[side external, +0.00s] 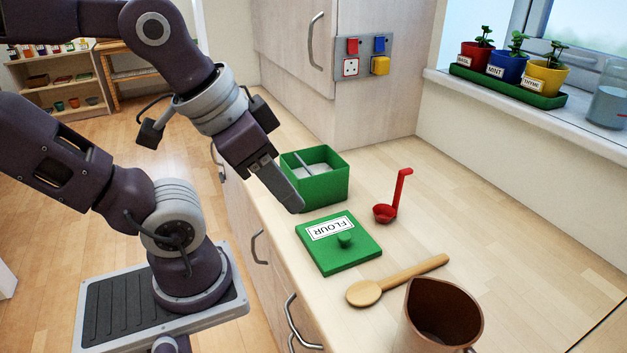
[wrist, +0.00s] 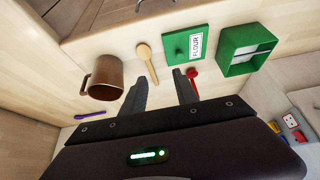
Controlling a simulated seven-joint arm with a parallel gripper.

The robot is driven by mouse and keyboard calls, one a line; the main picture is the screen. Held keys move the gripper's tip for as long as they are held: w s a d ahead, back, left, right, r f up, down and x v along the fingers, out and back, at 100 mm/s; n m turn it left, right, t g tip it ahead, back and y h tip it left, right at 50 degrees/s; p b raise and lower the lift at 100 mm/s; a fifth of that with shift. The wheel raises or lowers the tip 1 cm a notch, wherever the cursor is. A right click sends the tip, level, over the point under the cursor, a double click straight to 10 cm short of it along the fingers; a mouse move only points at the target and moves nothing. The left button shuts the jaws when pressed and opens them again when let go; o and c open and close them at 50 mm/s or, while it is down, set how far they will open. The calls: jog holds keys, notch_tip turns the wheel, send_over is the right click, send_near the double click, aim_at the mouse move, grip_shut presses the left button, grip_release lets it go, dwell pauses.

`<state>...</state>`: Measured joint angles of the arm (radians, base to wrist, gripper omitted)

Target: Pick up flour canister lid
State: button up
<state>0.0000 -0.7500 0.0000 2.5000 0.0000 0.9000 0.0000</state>
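The flour canister lid (side external: 360,256) is a flat green square with a small green knob and a white FLOUR label. It lies flat on the counter, and it also shows in the wrist view (wrist: 171,45). The green canister (side external: 322,188) stands open behind it with pale contents and a thin grey strip inside; it shows in the wrist view too (wrist: 234,68). My gripper (side external: 296,207) is above the counter near the lid's and canister's left side. In the wrist view my gripper (wrist: 161,75) has its two fingers apart with nothing between them.
A red ladle (side external: 385,212) stands right of the lid. A wooden spoon (side external: 365,293) lies in front of it, with a brown mug (side external: 440,315) nearby. A purple utensil (wrist: 90,115) shows in the wrist view. Potted plants (side external: 510,68) stand on the sill. The counter's right side is clear.

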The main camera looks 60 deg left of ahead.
jog(key=shift+o, duration=1.4)
jog(key=g, duration=0.6)
send_over(344, 235)
jog(key=f, duration=1.2)
jog(key=shift+w+a+f, duration=0.1)
jog(key=shift+w+a, duration=0.15)
jog(key=shift+w, duration=0.15)
jog(key=f, duration=0.6)
jog(key=shift+s+d+f, duration=0.25)
jog(key=shift+s+f, duration=0.1)
jog(key=shift+f, duration=0.05)
grip_shut()
